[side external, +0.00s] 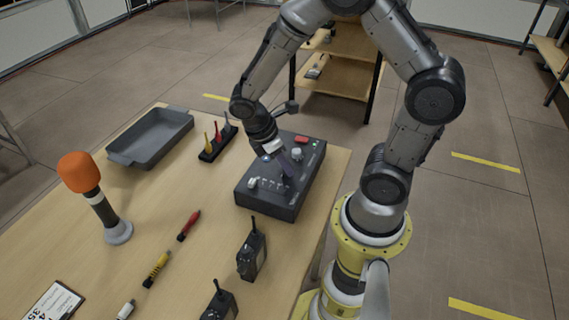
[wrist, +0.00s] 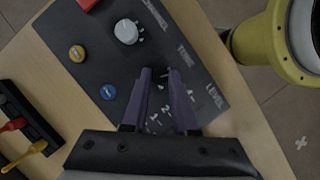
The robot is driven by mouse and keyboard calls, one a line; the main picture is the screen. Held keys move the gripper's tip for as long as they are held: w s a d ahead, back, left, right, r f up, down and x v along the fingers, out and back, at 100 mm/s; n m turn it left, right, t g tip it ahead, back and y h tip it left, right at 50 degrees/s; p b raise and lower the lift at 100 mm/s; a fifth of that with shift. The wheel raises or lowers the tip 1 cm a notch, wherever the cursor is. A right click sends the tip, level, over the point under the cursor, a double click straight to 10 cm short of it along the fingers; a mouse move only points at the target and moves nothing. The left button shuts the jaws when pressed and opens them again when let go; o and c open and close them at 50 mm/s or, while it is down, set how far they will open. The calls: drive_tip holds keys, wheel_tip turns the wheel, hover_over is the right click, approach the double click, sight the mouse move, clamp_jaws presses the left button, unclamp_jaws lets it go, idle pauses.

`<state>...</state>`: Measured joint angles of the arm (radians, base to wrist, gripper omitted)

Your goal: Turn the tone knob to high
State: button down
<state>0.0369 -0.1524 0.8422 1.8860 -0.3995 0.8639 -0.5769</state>
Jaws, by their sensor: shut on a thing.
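The dark control box (side external: 262,205) lies on the wooden table, and its panel fills much of the wrist view (wrist: 112,60). The printed word TONE (wrist: 184,55) sits just beyond my fingertips. My gripper (side external: 287,168) points down onto the middle of the panel. In the wrist view its two purple-grey fingers (wrist: 163,78) are close together and shut on the tone knob. The knob is mostly hidden by the fingers, so its setting cannot be read. A white knob (wrist: 126,32) stands by the word CHANNEL, apart from my fingers.
Yellow (wrist: 77,53) and blue (wrist: 108,92) buttons and a red one (side external: 302,139) are on the box.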

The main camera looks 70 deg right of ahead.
drive_tip(key=m+y, duration=0.1)
drive_tip(key=m, duration=0.2)
drive_tip(key=m+g, duration=0.1)
drive_tip(key=m, duration=0.1)
drive_tip(key=shift+w+d+m+y, duration=0.15)
drive_tip(key=shift+d+m+y, duration=0.05)
drive_tip(key=shift+m+y, duration=0.2)
drive_tip(key=m+y, duration=0.1)
drive_tip(key=m, duration=0.3)
drive_tip(key=shift+d+y, duration=0.15)
drive_tip(key=shift+y, duration=0.25)
drive_tip(key=m+y, duration=0.1)
drive_tip(key=m, duration=0.4)
drive_tip(key=shift+d+y, duration=0.15)
drive_tip(key=shift+y, duration=0.25)
drive_tip(key=m+y, duration=0.1)
drive_tip(key=m, duration=0.3)
drive_tip(key=shift+d+t, duration=0.1)
drive_tip(key=shift+t, duration=0.3)
drive_tip(key=shift+m, duration=0.3)
drive_tip(key=c, duration=0.7)
unclamp_jaws()
